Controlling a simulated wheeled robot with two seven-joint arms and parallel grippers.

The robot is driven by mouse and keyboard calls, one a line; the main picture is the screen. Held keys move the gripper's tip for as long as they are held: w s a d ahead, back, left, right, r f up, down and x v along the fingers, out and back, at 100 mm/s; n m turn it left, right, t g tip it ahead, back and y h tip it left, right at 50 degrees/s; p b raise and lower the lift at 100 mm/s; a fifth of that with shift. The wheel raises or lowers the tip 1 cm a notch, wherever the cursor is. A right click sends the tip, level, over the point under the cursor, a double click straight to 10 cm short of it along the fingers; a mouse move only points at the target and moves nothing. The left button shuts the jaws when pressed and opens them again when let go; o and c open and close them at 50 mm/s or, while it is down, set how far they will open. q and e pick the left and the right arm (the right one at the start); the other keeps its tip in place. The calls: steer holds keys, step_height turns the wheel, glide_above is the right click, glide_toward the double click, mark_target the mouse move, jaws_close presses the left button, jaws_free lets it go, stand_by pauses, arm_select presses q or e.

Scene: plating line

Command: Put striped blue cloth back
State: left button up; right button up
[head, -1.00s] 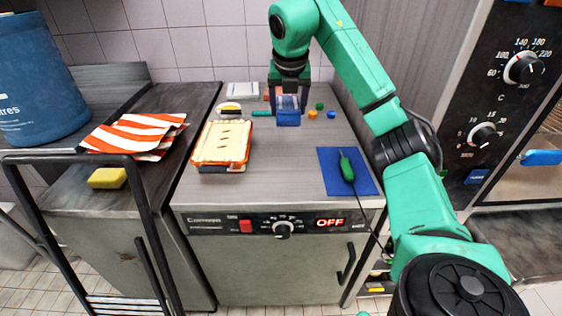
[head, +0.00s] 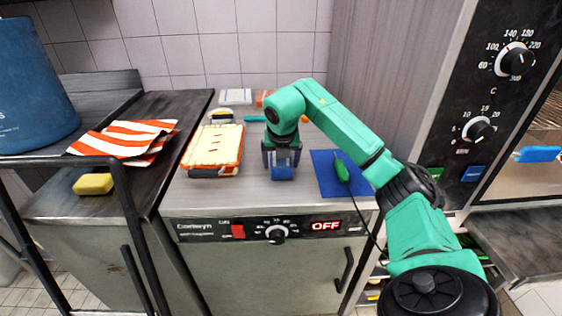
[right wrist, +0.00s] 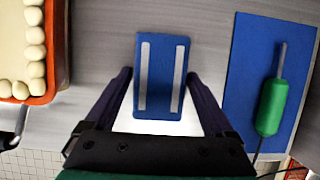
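The striped blue cloth (head: 282,174), a small folded blue block with two pale stripes, is in my right gripper (head: 281,160). In the right wrist view the cloth (right wrist: 161,75) lies between the two dark fingers (right wrist: 161,95), its striped face towards the camera. The gripper is shut on it over the front part of the grey counter (head: 250,190). I cannot tell whether the cloth touches the counter. My left gripper is not in view.
A pie in an orange dish (head: 213,148) stands left of the gripper. A blue mat (head: 331,187) with a green corded tool (head: 342,171) lies close on the right. An orange-striped cloth (head: 125,138), yellow sponge (head: 93,184) and blue bucket (head: 30,90) are farther left.

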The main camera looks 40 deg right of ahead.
steer(key=v, duration=1)
steer(key=shift+w+r, duration=0.1)
steer(key=shift+p+v, duration=0.7)
steer(key=shift+v, duration=0.35)
steer(key=shift+d, duration=0.1)
